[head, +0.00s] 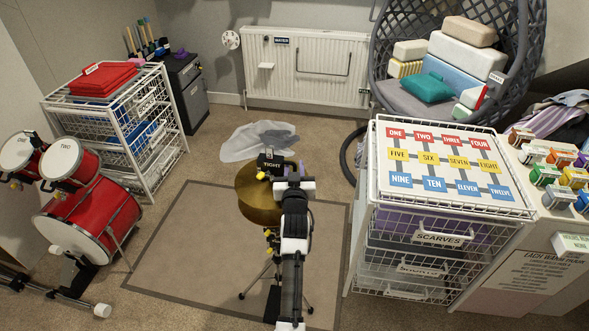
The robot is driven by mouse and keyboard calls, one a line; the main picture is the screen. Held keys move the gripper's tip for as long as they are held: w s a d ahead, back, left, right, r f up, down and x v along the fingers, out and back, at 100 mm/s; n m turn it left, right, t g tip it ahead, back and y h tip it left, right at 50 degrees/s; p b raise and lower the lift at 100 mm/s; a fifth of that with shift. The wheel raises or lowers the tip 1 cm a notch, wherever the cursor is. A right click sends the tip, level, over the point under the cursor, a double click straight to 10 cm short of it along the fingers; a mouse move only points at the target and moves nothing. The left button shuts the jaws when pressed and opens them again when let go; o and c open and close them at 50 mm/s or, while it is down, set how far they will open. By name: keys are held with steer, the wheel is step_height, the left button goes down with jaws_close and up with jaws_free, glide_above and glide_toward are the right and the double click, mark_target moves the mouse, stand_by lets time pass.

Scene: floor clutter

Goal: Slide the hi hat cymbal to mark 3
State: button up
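The hi hat cymbal (259,207) is a gold disc on a tripod stand (262,283) standing on the grey mat in the middle of the room. My arm comes up from the bottom over its right side and hides part of the cymbal and stand. My gripper (272,172) is at the top of the cymbal, by a black piece labelled TIGHT (271,161). Its fingers are too small and too covered to show whether they are open or shut, or whether they touch anything. No mark numbered 3 is legible in this view.
Red drums (84,222) stand at left, with a white wire rack (123,121) behind. A clear plastic sheet (255,140) lies beyond the mat. A wire drawer unit (452,222) stands close at right. The mat (176,240) is bare left of the stand.

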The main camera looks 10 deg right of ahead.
steer(key=shift+s, duration=0.1)
steer(key=shift+s+f, duration=0.1)
steer(key=shift+s, duration=0.2)
steer(key=s+a+b, duration=0.1)
steer(key=s+b, duration=0.1)
steer(key=s, duration=1.1)
steer(key=shift+a+b, duration=0.3)
